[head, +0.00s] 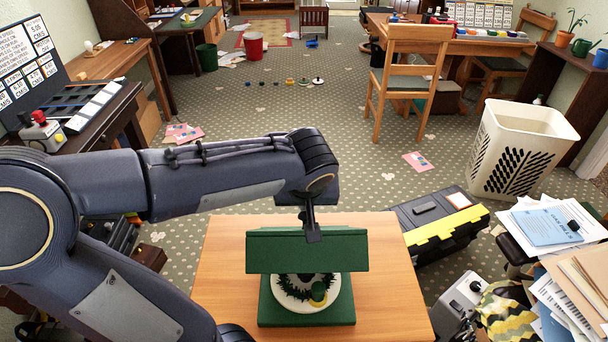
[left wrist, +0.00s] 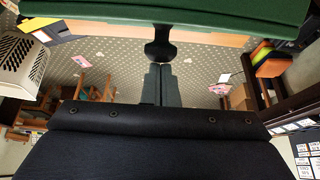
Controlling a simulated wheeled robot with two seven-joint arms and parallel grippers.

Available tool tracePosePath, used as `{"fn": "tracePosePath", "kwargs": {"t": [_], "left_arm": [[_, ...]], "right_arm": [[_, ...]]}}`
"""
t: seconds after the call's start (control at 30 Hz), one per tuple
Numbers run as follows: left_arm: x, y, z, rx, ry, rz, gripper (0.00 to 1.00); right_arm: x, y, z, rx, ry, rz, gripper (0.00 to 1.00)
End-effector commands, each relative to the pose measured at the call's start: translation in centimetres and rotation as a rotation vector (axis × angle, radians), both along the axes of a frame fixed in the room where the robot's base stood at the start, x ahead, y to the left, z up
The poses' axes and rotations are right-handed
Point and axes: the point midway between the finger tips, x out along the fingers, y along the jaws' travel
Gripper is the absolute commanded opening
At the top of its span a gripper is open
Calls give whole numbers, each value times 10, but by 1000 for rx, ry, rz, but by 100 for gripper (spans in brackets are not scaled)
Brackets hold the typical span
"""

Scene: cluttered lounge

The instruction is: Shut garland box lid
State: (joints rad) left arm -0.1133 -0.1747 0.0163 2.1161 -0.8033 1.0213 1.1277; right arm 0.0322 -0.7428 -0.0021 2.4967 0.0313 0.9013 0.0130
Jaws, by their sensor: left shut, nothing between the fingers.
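The green garland box (head: 265,314) sits on the wooden table in the head view. Its green lid (head: 275,255) is raised and tilted above the back of the box, leaving the front open. Inside, part of a dark green garland (head: 290,291) shows on a round white piece, with a yellow-and-green item beside it. My left gripper (head: 312,238) is shut and empty, pointing down at the middle of the lid's upper edge. In the left wrist view the green lid (left wrist: 90,12) spans the top, with a dark rounded piece between it and the fingers. Contact is unclear. My right gripper is not in view.
The wooden table (head: 385,290) is otherwise bare around the box. A black-and-yellow case (head: 440,228) stands beyond its right edge, with stacked papers (head: 548,228) farther right. A white basket (head: 520,150) and a chair (head: 405,85) stand behind on the patterned floor.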

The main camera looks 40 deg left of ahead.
Motion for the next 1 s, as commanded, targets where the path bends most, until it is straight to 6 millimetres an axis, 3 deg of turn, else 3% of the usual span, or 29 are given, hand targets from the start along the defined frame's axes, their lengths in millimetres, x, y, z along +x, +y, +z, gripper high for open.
{"fn": "tracePosePath", "kwargs": {"t": [0.03,0.3,0.53,1.0], "left_arm": [[-6,-5,-15,23,-29,-5,0],[-26,-22,-25,77,-94,1,0],[-34,-28,-29,77,-91,2,0],[-35,-29,-29,76,-89,2,0]], "right_arm": [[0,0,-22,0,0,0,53],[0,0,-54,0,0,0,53],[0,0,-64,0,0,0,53],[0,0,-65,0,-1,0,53]]}}
